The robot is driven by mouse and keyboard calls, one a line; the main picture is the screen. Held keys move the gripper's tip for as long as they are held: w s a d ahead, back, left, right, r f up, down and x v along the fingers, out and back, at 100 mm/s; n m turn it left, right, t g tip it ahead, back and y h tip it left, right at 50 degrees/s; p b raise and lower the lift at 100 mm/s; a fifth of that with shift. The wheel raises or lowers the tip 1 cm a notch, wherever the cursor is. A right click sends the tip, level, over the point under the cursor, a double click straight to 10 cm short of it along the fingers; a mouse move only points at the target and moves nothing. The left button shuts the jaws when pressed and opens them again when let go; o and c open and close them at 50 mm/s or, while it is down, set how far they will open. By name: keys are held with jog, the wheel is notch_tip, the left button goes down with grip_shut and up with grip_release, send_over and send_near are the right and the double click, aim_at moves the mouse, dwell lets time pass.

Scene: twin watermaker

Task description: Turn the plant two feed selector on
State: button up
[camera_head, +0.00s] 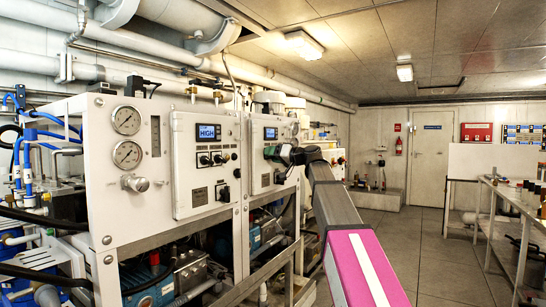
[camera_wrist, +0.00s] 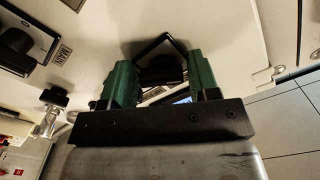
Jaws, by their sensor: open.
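The plant two panel (camera_head: 259,178) is the farther white control panel in the head view, with a small lit display (camera_head: 270,133). My gripper (camera_head: 275,153) is at the front of this panel, below the display, and hides the controls behind it. In the wrist view my gripper (camera_wrist: 162,72) has its two green fingers apart, with a black knob (camera_wrist: 162,74) between them. The knob sits in a black angular frame. I cannot read a label on it or tell its setting, nor whether the fingers touch it.
A black switch (camera_wrist: 16,45) beside a MAIN label (camera_wrist: 62,54) is left in the wrist view. The nearer panel (camera_head: 205,175) shows HIGH on its display and has several black knobs. The aisle floor (camera_head: 440,245) is clear; a bench (camera_head: 510,195) stands at right.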

jog(key=shift+a, duration=0.1)
jog(key=c, duration=0.7)
jog(key=shift+o, duration=0.3)
jog(key=shift+m, duration=0.4)
jog(key=m, duration=0.5)
jog(key=shift+s+m, duration=0.1)
jog(key=shift+m, duration=0.2)
jog(key=m, duration=0.5)
jog(key=shift+s+a, duration=0.1)
jog(key=shift+m, duration=0.4)
jog(key=o, duration=0.6)
